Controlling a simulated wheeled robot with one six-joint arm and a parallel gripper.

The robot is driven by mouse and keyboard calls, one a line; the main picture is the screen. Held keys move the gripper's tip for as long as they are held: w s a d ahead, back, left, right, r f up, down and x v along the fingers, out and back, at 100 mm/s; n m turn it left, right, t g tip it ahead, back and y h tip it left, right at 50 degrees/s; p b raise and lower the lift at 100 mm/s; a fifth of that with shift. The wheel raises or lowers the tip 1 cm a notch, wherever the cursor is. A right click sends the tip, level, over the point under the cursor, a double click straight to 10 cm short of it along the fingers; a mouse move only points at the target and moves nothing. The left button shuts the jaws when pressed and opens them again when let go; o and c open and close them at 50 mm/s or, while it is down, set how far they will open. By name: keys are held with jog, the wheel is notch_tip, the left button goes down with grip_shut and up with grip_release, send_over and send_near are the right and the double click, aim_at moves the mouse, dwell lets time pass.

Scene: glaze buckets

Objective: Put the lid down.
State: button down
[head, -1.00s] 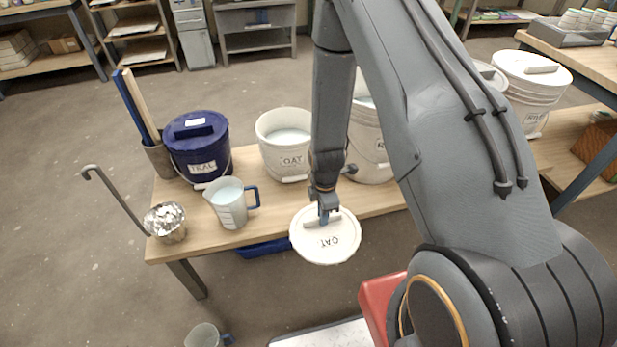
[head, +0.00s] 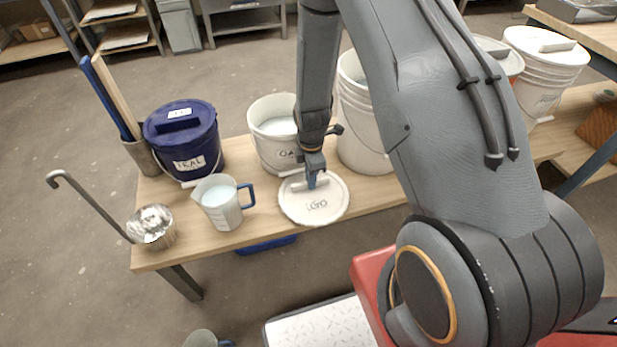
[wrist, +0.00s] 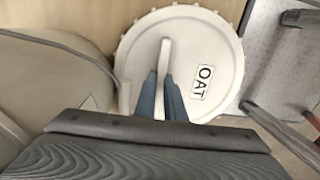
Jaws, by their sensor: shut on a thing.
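The white lid (head: 316,206) with a label and a raised bar handle is in front of the open OAT bucket (head: 270,128). In the wrist view the lid (wrist: 215,55) reads OAT, and its handle (wrist: 164,62) stands between my fingers. My gripper (head: 314,180) is shut on that handle. The lid is over the front edge of the wooden table (head: 245,235), its near rim past the edge. I cannot tell whether it touches the tabletop. The OAT bucket is open with pale liquid inside, partly behind my arm.
A blue lidded bucket (head: 184,138), a measuring jug (head: 220,202) and a metal pot (head: 152,228) with a ladle (head: 85,203) stand at the left. Another open white bucket (head: 362,115) is close to the lid's right. The table between jug and lid is bare.

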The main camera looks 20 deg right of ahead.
jog(key=shift+s, duration=0.1)
jog(key=shift+f, duration=0.1)
jog(key=c, duration=1.8)
grip_release()
jog(key=shift+c, duration=0.2)
notch_tip(320, 180, up, 12)
jog(key=s+d+r+m, duration=0.3)
jog(key=s+r+m, duration=0.7)
jog(key=s+d+r+m, duration=0.4)
jog(key=s+r+m, duration=0.6)
jog(key=r, duration=0.1)
jog(key=shift+s+m, duration=0.3)
